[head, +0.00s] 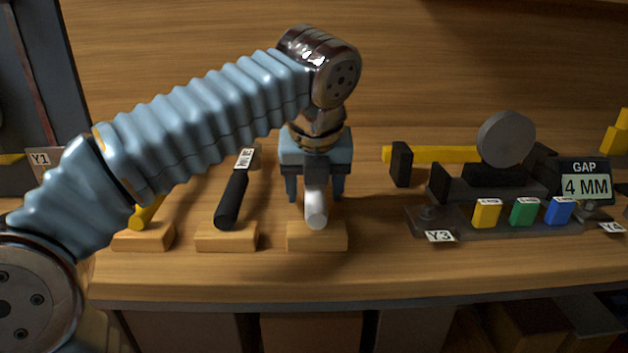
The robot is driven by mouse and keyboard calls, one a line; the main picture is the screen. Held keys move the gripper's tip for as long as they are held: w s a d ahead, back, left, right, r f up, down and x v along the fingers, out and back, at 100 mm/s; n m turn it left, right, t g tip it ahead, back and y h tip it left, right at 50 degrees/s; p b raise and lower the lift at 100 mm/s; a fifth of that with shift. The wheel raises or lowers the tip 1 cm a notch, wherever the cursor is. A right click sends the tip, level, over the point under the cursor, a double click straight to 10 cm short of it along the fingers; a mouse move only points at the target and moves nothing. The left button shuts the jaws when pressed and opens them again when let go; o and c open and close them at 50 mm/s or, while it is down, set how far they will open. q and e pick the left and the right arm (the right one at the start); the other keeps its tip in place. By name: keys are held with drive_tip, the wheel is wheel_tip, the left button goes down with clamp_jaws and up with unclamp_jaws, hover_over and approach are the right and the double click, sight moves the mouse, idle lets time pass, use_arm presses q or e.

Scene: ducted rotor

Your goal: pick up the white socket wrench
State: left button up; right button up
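The white socket wrench (316,212) rests with its handle end on a wooden block (317,238) at the middle of the bench, handle pointing towards me. My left gripper (316,188) points down over it, with one finger on each side of the white handle. The fingers look wide apart, with a narrow gap beside the handle, so the gripper appears open around it. The wrench's far end is hidden behind my gripper. My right gripper is out of view.
To the left, a black-handled tool (232,198) and a yellow-handled tool (146,214) lie on similar blocks. To the right stand a dark fixture with a grey disc (506,139), yellow, green and blue tabs, and a "GAP 4 MM" display (585,181). The bench front edge is clear.

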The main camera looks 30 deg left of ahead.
use_arm(q)
clamp_jaws()
idle(0.3)
